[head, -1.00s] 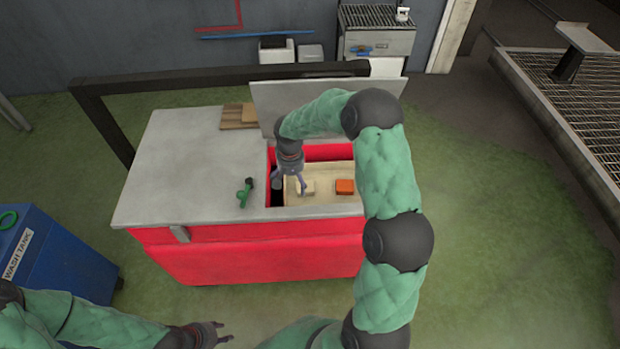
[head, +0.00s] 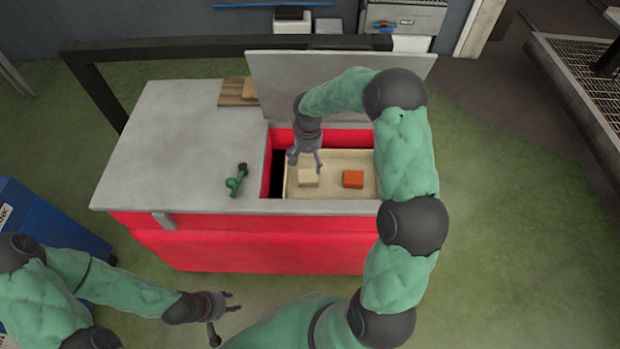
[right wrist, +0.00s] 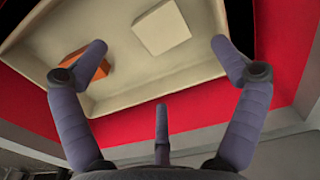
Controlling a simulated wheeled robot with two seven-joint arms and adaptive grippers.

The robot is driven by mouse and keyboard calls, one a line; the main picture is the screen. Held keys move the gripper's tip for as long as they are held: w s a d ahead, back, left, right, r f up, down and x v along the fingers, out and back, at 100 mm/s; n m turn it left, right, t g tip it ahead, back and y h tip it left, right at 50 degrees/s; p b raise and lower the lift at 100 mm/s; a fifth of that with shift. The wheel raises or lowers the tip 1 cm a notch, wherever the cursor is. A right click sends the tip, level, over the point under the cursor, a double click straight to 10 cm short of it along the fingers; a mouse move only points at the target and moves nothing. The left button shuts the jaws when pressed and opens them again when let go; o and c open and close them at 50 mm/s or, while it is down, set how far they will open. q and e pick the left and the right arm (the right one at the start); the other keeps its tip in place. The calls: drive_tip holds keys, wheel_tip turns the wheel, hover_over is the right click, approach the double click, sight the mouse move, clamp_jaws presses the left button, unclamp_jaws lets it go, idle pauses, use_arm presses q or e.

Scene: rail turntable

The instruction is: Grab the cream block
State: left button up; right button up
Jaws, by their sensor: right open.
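The cream block (head: 308,179) lies in the left part of a shallow cream tray (head: 335,160) inside the red chest (head: 250,240). It also shows in the right wrist view (right wrist: 162,27), beyond the spread fingers. My right gripper (head: 304,160) is open and empty, just above and behind the cream block in the head view; no contact shows. In the right wrist view the right gripper (right wrist: 155,65) has its fingers wide apart. My left gripper (head: 230,305) is in front of the chest, low and far from the block, with its fingers apart and nothing between them.
An orange block (head: 353,179) lies in the tray to the right of the cream block. The raised lid (head: 340,80) stands behind the opening. A green-handled tool (head: 236,180) and a wooden board (head: 236,93) rest on the grey top. A blue tank (head: 40,225) stands at left.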

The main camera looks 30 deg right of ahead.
sight(308, 176)
drive_tip(key=shift+f, duration=0.35)
wheel_tip(308, 176, down, 5)
drive_tip(key=shift+f+b, duration=0.15)
drive_tip(key=shift+b, duration=0.75)
wheel_tip(308, 176, down, 5)
drive_tip(key=shift+w+b, duration=0.1)
drive_tip(key=shift+b, duration=1.1)
drive_tip(key=c, duration=1.2)
